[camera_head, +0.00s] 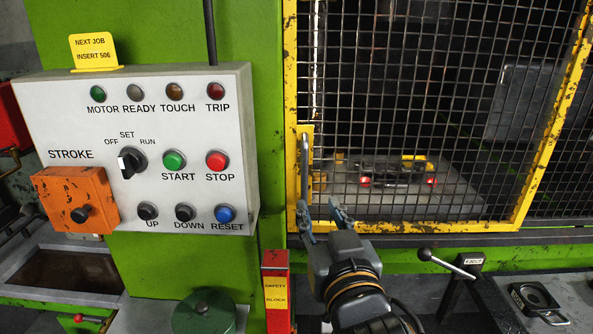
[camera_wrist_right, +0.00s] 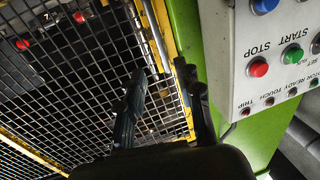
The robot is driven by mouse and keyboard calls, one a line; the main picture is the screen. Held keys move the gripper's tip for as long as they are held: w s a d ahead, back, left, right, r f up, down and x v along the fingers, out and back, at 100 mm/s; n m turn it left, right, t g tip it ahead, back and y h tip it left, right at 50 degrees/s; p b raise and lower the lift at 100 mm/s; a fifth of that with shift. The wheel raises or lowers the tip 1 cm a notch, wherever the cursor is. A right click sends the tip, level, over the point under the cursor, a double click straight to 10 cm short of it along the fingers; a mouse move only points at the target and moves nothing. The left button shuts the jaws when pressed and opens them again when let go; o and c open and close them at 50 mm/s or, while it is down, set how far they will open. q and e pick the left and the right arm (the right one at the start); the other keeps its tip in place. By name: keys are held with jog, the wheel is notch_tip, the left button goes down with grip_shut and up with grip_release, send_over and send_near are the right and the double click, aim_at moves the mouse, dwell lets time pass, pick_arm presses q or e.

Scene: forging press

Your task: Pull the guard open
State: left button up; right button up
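The guard is a black wire mesh panel in a chipped yellow frame (camera_head: 292,80); it stands across the press opening. The frame also shows in the right wrist view (camera_wrist_right: 163,28). A grey vertical bar handle (camera_head: 304,160) is on the guard's left edge. My right gripper (camera_head: 322,211) is in front of the guard's lower left corner, at the handle's lower end. Its two fingers are spread apart with nothing seen held between them. In the right wrist view the open gripper (camera_wrist_right: 163,82) points at the mesh and yellow edge. My left gripper is out of view.
A grey control box (camera_head: 60,115) with buttons and an orange box is on the green column at left. A red safety block (camera_head: 276,300) stands left of my right wrist. A black-knobbed eject lever (camera_head: 447,264) is to its right.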

aim_at(305, 176)
jog(key=w+p, duration=0.1)
jog(key=w, duration=0.2)
jog(key=w+a+p, duration=0.1)
jog(key=w, duration=0.3)
jog(key=w+a+p, duration=0.1)
jog(key=w, duration=0.3)
jog(key=shift+w, duration=0.15)
jog(key=shift+w+a+p, duration=0.2)
jog(key=shift+w+p, duration=0.15)
jog(key=shift+w, duration=0.3)
jog(key=shift+c, duration=0.4)
jog(key=shift+f, duration=0.1)
grip_shut()
